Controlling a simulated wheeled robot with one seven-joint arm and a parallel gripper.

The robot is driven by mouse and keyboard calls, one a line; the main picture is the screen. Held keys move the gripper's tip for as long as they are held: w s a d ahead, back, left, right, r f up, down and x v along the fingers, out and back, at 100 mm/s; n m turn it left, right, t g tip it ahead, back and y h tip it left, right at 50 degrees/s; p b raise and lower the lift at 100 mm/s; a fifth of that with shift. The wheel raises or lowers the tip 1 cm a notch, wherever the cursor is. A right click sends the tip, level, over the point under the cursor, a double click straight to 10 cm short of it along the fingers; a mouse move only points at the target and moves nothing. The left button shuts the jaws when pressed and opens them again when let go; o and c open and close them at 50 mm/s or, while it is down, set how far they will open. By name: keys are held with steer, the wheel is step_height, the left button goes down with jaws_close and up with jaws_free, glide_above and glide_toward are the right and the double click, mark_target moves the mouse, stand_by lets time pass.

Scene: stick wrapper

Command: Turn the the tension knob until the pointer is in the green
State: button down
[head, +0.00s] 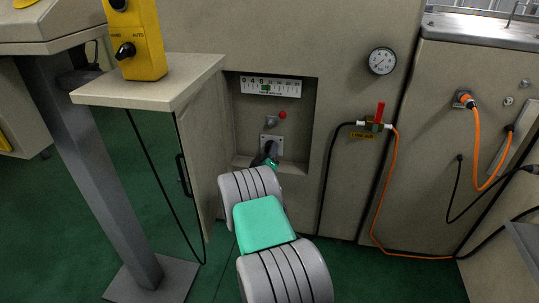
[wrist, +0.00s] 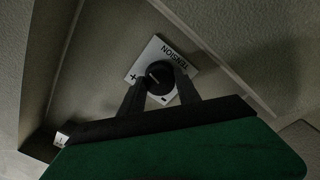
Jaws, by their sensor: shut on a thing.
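The black tension knob (wrist: 160,77) sits on a white plate (wrist: 181,57) marked TENSION, with a plus and a minus sign, in the wrist view. My gripper (wrist: 161,88) has one finger on each side of the knob and is shut on it. In the head view my gripper (head: 268,161) reaches into a wall recess at the plate (head: 271,143), and it hides the knob there. A white number scale (head: 284,89) with a small green zone (head: 265,88) is at the top of the recess. I cannot make out the pointer's exact position.
A small red ball (head: 282,115) sits between scale and plate. A cabinet (head: 150,90) with a yellow control box (head: 136,40) stands left of the recess. A gauge (head: 382,61), red-handled valve (head: 379,112) and orange hose (head: 384,200) are on the right.

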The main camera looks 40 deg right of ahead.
steer(key=m, duration=0.6)
steer(key=shift+m, duration=0.3)
stand_by(0.4)
steer(key=c, duration=0.9)
jaws_free()
steer(key=shift+o, duration=0.2)
